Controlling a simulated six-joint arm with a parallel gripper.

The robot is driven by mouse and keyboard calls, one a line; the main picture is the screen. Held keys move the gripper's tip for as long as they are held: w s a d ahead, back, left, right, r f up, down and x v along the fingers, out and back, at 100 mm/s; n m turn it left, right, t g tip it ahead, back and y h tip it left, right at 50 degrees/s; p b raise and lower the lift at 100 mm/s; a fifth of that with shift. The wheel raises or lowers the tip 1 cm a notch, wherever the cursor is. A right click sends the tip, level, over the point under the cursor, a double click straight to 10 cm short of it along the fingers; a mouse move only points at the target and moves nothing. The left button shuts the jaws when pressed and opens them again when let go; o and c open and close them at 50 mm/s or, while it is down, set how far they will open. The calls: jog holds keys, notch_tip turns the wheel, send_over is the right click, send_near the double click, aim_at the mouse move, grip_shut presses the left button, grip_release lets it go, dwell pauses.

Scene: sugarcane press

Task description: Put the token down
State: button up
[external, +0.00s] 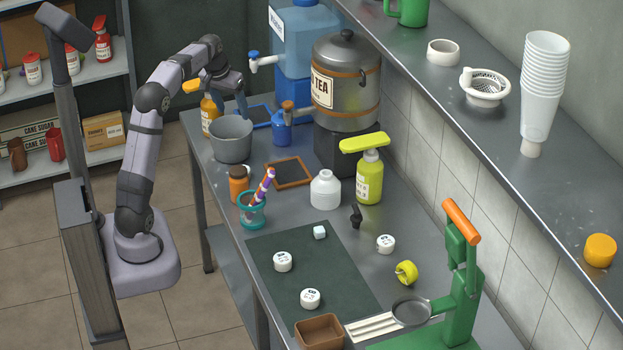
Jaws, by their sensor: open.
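Several small white round pieces with dark print, which look like tokens, lie flat on the counter. One (282,262) is on the left of the dark green mat (338,272), another (310,299) is on its front part, and a third (385,244) is right of the mat.
A grey bucket (231,139), an amber pump bottle (210,116), a blue bottle (282,128) and a tea urn (346,82) crowd the area near my gripper. A green press (463,290) stands front right. The mat's middle is clear.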

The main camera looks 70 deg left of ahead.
jog(key=shift+m, duration=0.3)
jog(key=shift+s+d+f+p+x, duration=0.2)
jog(key=shift+s+d+p+x, duration=0.3)
jog(key=shift+x, duration=3.55)
jog(key=shift+s+d+f+p+x, duration=0.3)
jog(key=shift+s+x, duration=0.4)
jog(key=shift+x, duration=3.35)
jog(key=shift+s+d+f+p+x, duration=0.15)
jog(key=shift+s+d+p+x, duration=0.4)
jog(key=shift+x, duration=3.5)
jog(key=shift+s+a, duration=0.1)
jog(key=c, duration=1.2)
jog(key=shift+r, duration=0.1)
notch_tip(320, 180, up, 10)
jog(key=b, duration=0.2)
jog(key=shift+b, duration=0.35)
